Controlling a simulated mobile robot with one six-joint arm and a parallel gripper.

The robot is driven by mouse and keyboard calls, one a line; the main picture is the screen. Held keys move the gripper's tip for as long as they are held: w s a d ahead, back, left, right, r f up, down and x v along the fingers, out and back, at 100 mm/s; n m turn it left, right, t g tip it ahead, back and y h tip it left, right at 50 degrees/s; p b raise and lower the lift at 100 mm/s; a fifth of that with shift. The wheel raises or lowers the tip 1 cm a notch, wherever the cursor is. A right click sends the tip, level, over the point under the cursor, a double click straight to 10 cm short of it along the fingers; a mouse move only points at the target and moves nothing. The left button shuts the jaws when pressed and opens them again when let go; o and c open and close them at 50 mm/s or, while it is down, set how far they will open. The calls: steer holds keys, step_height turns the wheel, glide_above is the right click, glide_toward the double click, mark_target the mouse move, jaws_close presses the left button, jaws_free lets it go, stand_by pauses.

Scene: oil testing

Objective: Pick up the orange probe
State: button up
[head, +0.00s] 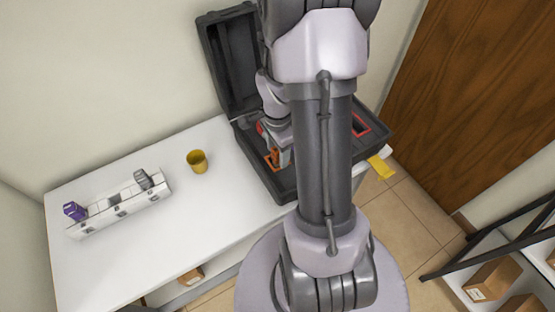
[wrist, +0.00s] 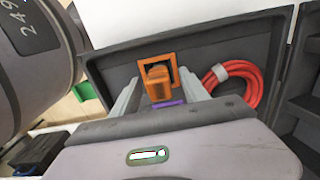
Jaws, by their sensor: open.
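The orange probe (wrist: 158,88) sits in the open dark case, near an orange square frame (wrist: 143,62). In the wrist view it stands between the two grey fingers of my gripper (wrist: 159,78). The fingers are spread, one on each side of it, and I see a gap on both sides. A purple piece (wrist: 168,106) shows just below the probe. In the head view my gripper (head: 279,146) is low over the left part of the case, and a bit of orange (head: 275,158) shows by it. My arm hides much of the case there.
The case (head: 227,65) has its lid raised at the back. A coiled red cable (wrist: 250,85) lies right of the probe. A yellow cup (head: 197,161) and a white rack (head: 118,205) with purple and grey pieces stand on the white table (head: 210,220), which has free room at left.

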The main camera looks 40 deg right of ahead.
steer(key=shift+r, duration=0.1)
jaws_close()
